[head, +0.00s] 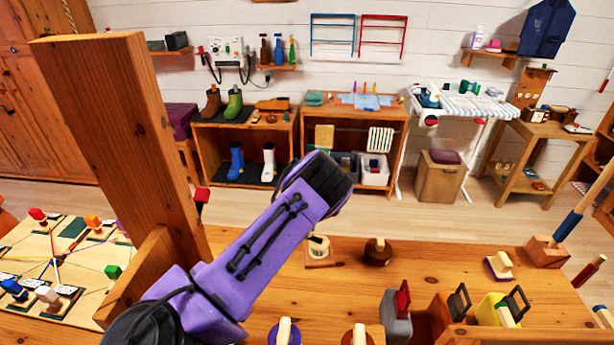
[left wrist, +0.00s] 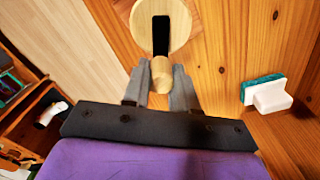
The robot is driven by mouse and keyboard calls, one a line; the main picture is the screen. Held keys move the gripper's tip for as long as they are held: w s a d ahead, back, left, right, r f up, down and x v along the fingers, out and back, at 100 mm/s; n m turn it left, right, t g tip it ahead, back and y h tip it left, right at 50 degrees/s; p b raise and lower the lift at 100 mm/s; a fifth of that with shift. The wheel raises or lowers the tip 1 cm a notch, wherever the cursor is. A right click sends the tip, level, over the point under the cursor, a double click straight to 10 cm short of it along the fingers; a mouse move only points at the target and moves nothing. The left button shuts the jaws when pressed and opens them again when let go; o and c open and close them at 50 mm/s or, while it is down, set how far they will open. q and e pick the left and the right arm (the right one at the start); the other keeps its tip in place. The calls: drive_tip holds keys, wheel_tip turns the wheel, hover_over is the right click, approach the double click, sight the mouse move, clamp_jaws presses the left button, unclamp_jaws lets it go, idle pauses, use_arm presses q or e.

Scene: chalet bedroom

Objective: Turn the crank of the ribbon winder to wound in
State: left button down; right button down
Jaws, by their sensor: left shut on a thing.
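In the left wrist view the ribbon winder shows as a pale round wooden disc (left wrist: 182,22) on a wooden board. A black crank arm (left wrist: 160,38) runs down from its middle to a pale wooden crank knob (left wrist: 161,76). My left gripper (left wrist: 162,88) is shut on this knob, with one grey finger on each side. In the head view my purple left arm reaches up and right over the table, and its fingers are hidden. I cannot tell which thing in the head view is this winder. My right gripper is not in view.
A teal and white block (left wrist: 266,93) lies right of the winder. On the wooden table (head: 440,262) stand a round spool-like thing (head: 318,246), a dark brown knob (head: 378,252) and several handled pieces. A thick wooden post (head: 115,130) rises left of my arm.

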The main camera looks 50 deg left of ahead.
use_arm(q)
drive_tip(key=shift+w+a+m, duration=0.1)
drive_tip(key=shift+w+m, duration=0.25)
drive_tip(key=shift+m, duration=0.65)
drive_tip(key=shift+w+d+m, duration=0.1)
drive_tip(key=shift+w+m, duration=0.25)
drive_tip(key=shift+m, duration=0.65)
drive_tip(key=shift+w+a+m, duration=0.1)
drive_tip(key=shift+w+m, duration=0.25)
drive_tip(key=shift+m, duration=0.65)
drive_tip(key=c, duration=0.9)
unclamp_jaws()
drive_tip(key=shift+r, duration=0.1)
